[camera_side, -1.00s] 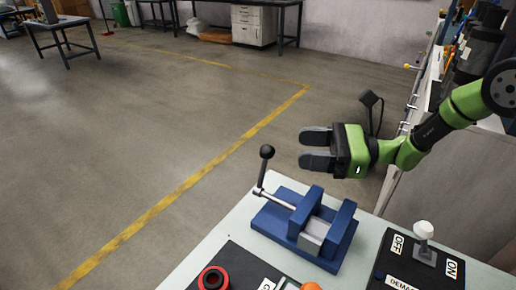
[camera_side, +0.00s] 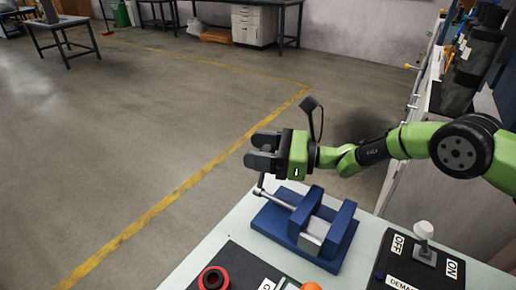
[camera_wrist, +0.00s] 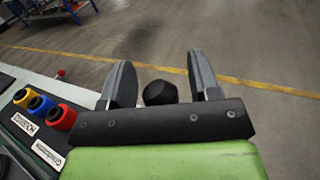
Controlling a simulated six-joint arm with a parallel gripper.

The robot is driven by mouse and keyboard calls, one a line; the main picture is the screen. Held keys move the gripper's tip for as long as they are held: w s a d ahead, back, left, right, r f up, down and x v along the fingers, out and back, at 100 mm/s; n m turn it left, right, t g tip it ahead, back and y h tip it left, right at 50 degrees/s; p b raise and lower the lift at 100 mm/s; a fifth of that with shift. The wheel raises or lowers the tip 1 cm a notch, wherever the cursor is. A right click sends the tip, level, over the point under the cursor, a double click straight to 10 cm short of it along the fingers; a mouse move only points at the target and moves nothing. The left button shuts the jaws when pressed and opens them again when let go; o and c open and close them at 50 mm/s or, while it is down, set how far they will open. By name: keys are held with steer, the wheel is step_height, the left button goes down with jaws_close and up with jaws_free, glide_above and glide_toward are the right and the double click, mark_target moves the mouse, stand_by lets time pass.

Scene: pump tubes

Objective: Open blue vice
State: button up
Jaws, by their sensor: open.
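The blue vice (camera_side: 277,222) sits on the pale table top, with a grey metal block (camera_side: 314,232) between its jaws. Its handle lever (camera_side: 259,187) rises at the vice's left end. In the side view my gripper (camera_side: 262,150) is at the lever's top and hides the black knob. In the wrist view the black knob (camera_wrist: 159,93) shows between the two open fingers of my gripper (camera_wrist: 162,85), with a gap on both sides. The vice body is hidden in the wrist view.
A black panel with a red button (camera_side: 213,279) is at the table's front. A panel with a white-knobbed ON/OFF lever (camera_side: 424,231) stands to the right. Yellow, blue and red buttons (camera_wrist: 62,117) show at left in the wrist view. Open floor lies beyond the table.

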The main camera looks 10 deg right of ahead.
steer(key=shift+a, duration=0.1)
steer(key=shift+c, duration=0.2)
jaws_close()
steer(key=shift+w+d+f+m+t+y, duration=0.2)
steer(key=shift+w+d+f+m+y, duration=0.25)
steer(key=shift+m, duration=0.5)
steer(key=shift+w+d+f+m+t+y, duration=0.15)
steer(key=shift+w+d+f+m+t, duration=0.1)
steer(key=shift+w+d+m, duration=0.55)
steer(key=shift+s+a+m, duration=0.2)
steer(key=shift+a+m, duration=0.05)
steer(key=shift+o, duration=0.2)
jaws_free()
steer(key=shift+d, duration=0.2)
